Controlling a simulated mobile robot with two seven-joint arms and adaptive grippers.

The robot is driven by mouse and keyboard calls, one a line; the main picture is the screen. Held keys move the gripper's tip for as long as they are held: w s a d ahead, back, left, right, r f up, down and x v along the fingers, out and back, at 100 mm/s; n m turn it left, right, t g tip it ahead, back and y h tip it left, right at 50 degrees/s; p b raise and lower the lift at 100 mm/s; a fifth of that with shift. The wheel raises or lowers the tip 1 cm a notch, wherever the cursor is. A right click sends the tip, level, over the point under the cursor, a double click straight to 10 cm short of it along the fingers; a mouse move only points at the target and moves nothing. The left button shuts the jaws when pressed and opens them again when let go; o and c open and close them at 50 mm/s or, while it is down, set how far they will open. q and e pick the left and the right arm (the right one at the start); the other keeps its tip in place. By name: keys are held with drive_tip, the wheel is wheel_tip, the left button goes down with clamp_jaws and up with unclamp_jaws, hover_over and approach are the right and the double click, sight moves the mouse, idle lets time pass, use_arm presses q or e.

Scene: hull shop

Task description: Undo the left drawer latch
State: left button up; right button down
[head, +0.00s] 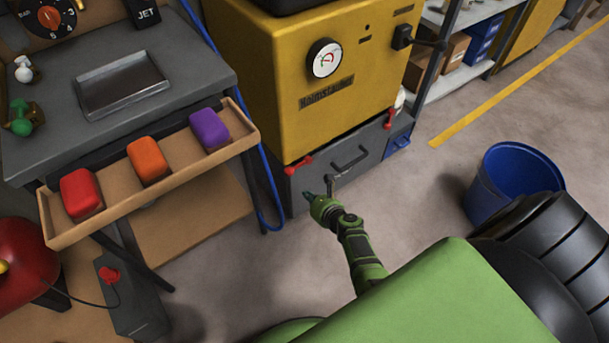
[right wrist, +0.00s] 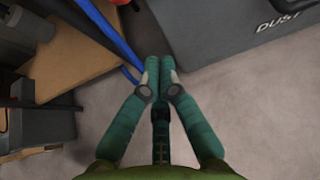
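The left drawer latch (head: 298,166) is a small red lever at the upper left corner of the dark grey drawer (head: 310,190), below the yellow machine. It lies across the drawer's top edge. A bit of red (right wrist: 119,2) at the top edge of the right wrist view may be this latch. My right gripper (head: 309,196) is in front of the drawer, apart from the latch and lower in the picture. Its teal fingertips (right wrist: 159,66) are together in the right wrist view, with nothing between them. My left gripper is out of view.
The drawer has a dark handle (head: 350,158) and a right red latch (head: 390,118). A blue hose (head: 268,200) hangs left of the drawer. A wooden tray (head: 108,204) with coloured blocks juts from the bench. A blue bucket (head: 482,203) stands right; floor between is clear.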

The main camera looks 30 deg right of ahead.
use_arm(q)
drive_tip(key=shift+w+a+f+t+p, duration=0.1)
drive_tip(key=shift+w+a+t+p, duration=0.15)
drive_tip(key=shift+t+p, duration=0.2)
use_arm(e)
drive_tip(key=shift+v, duration=1.45)
drive_tip(key=shift+f, duration=0.1)
